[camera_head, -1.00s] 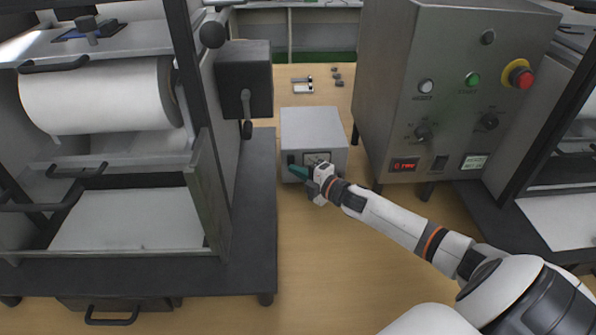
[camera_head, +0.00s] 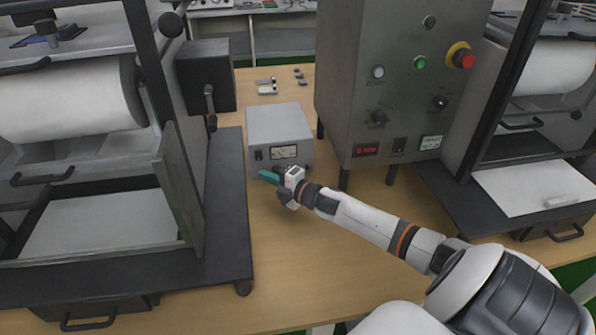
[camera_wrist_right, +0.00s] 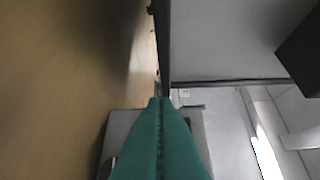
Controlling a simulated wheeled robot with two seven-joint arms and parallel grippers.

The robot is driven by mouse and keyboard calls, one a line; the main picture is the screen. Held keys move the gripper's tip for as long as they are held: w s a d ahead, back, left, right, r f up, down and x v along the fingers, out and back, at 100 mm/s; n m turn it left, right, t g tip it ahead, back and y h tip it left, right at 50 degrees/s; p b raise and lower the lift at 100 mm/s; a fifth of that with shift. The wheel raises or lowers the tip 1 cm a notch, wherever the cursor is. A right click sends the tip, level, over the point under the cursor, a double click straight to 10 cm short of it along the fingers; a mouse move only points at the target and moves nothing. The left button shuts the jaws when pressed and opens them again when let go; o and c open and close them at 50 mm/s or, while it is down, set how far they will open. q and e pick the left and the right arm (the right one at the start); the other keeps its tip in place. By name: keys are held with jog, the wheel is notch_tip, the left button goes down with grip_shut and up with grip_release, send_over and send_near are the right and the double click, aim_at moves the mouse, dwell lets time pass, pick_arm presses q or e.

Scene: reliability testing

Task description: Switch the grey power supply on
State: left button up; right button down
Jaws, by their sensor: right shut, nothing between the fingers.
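The grey power supply (camera_head: 279,123) stands on the wooden table in the head view. Its front has a dark switch (camera_head: 259,155) at the left and a pale meter (camera_head: 284,153) beside it. I cannot tell the switch position. My right gripper (camera_head: 264,175), with teal fingers, is shut and empty, just in front of and below the switch, apparently clear of it. The shut teal fingers also fill the lower middle of the right wrist view (camera_wrist_right: 160,135). The left gripper is out of view.
A roller machine (camera_head: 215,255) on a dark base stands close on the left. A tall grey control cabinet (camera_head: 345,95) with buttons and a red emergency stop (camera_head: 463,58) stands on the right. The table (camera_head: 290,270) in front of the power supply is largely clear.

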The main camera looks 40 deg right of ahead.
jog(key=v, duration=0.2)
jog(key=f+v, duration=0.1)
jog(key=v, duration=0.5)
jog(key=shift+d+f, duration=0.2)
jog(key=shift+f, duration=0.05)
jog(key=shift+s+d+f+b, duration=0.1)
jog(key=shift+s+d+b, duration=0.15)
jog(key=shift+s, duration=0.3)
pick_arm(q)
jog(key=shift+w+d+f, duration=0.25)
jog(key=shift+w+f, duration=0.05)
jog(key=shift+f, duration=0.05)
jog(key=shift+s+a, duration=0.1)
